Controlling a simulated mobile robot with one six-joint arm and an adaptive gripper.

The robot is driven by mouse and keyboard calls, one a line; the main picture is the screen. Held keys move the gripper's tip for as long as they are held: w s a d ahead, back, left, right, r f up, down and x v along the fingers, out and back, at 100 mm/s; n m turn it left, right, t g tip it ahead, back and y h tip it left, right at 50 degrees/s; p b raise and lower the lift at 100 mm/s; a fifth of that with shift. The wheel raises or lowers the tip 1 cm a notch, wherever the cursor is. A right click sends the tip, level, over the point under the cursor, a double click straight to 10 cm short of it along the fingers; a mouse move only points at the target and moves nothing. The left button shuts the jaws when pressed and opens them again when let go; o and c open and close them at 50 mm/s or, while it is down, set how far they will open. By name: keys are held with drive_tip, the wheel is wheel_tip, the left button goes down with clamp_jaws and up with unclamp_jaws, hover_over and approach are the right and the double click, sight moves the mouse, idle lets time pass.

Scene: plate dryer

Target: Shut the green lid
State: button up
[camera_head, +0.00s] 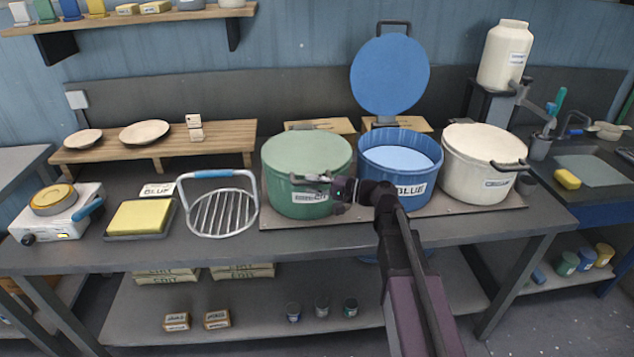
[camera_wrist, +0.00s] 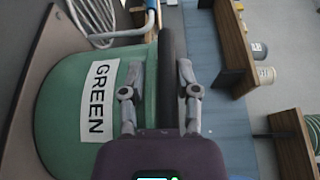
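The green pot (camera_head: 303,200) stands on the bench with its green lid (camera_head: 305,152) lying flat across the top. In the wrist view the pot (camera_wrist: 60,125) shows its GREEN label. A thick black bar (camera_wrist: 167,60), apparently the lid's handle, runs along its edge. My gripper (camera_head: 314,180) is at the pot's front rim, partly covering it. In the wrist view my gripper's fingers (camera_wrist: 162,75) are spread, one on each side of the black bar; a gap shows on the pot side. Contact with the bar cannot be told.
The blue pot (camera_head: 385,178) stands close on the right, its blue lid (camera_head: 390,75) raised upright. A closed white pot (camera_head: 478,175) is further right. A wire rack (camera_head: 222,212) stands on the left. A wooden shelf (camera_head: 190,138) with plates is behind it.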

drive_tip(key=shift+o, duration=0.4)
drive_tip(key=shift+d, duration=0.15)
drive_tip(key=v, duration=1.1)
drive_tip(key=shift+d, duration=0.35)
drive_tip(key=shift+s, duration=0.1)
drive_tip(key=s+a+f+n+g+h+p, duration=0.15)
drive_tip(key=s+f+g+h+p, duration=0.25)
drive_tip(key=s+f+h, duration=0.4)
drive_tip(key=s+d+f+n+g+h+p, duration=0.1)
drive_tip(key=s+d+f+n+h+p, duration=0.1)
drive_tip(key=s+d+h, duration=0.3)
drive_tip(key=shift+s+d+f+h+p, duration=0.25)
drive_tip(key=shift+d+f+h+p, duration=0.35)
drive_tip(key=shift+d+h, duration=1.35)
